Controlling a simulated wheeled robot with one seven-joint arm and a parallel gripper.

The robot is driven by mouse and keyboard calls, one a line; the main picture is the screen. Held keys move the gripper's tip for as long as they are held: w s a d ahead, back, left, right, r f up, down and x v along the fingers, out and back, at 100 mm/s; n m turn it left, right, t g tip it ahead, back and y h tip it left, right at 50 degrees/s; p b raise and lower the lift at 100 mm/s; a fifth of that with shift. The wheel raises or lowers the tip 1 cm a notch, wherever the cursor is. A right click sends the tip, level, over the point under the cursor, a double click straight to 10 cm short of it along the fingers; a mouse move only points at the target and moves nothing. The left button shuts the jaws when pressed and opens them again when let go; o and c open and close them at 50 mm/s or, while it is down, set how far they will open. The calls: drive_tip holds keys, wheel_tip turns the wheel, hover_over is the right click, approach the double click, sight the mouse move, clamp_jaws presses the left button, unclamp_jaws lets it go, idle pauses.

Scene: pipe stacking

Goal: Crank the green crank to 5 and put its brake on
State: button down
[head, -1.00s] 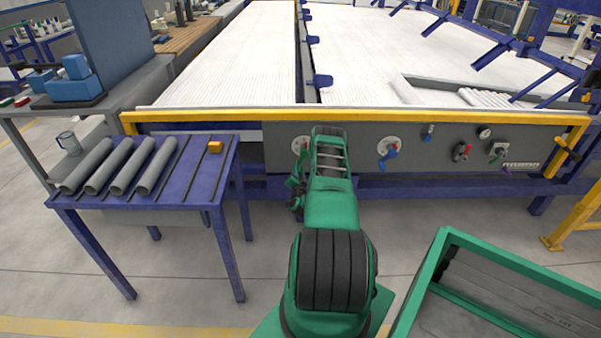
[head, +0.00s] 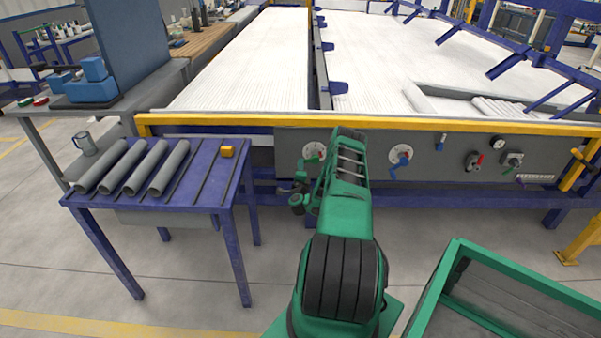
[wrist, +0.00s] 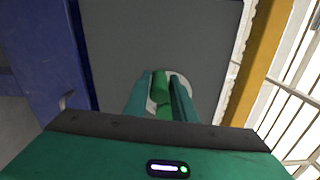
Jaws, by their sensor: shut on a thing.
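The green crank (head: 316,156) sits on a round white dial (head: 308,149) at the left of the grey front panel, partly behind my arm in the head view. In the wrist view my gripper (wrist: 161,82) faces the panel, its two fingers closed around the crank's green handle (wrist: 160,84). The white dial shows behind the fingers (wrist: 185,78). The dial's numbers and pointer are too small to read. I cannot make out the crank's brake or its state. My fingers are not clear in the head view.
A blue crank (head: 400,158), a red-handled valve (head: 474,160) and a gauge (head: 498,141) are further right on the panel. A green-rimmed bin (head: 445,272) is front right.

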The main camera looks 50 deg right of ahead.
drive_tip(key=r+m, duration=0.1)
drive_tip(key=m, duration=0.2)
drive_tip(key=r+m, duration=0.1)
drive_tip(key=shift+s+d+r+m, duration=0.15)
drive_tip(key=shift+s+r+m, duration=0.1)
drive_tip(key=shift+r+m, duration=0.1)
drive_tip(key=shift+s+d+r+m, duration=0.15)
drive_tip(key=shift+r+m, duration=0.4)
drive_tip(key=shift+m, duration=0.4)
drive_tip(key=shift+s+d+r+m, duration=0.15)
drive_tip(key=shift+r+m, duration=0.4)
drive_tip(key=shift+m, duration=0.35)
drive_tip(key=shift+a, duration=0.1)
drive_tip(key=c, duration=1.6)
unclamp_jaws()
drive_tip(key=shift+f, duration=0.1)
drive_tip(key=shift+w, duration=0.15)
drive_tip(key=shift+a, duration=0.15)
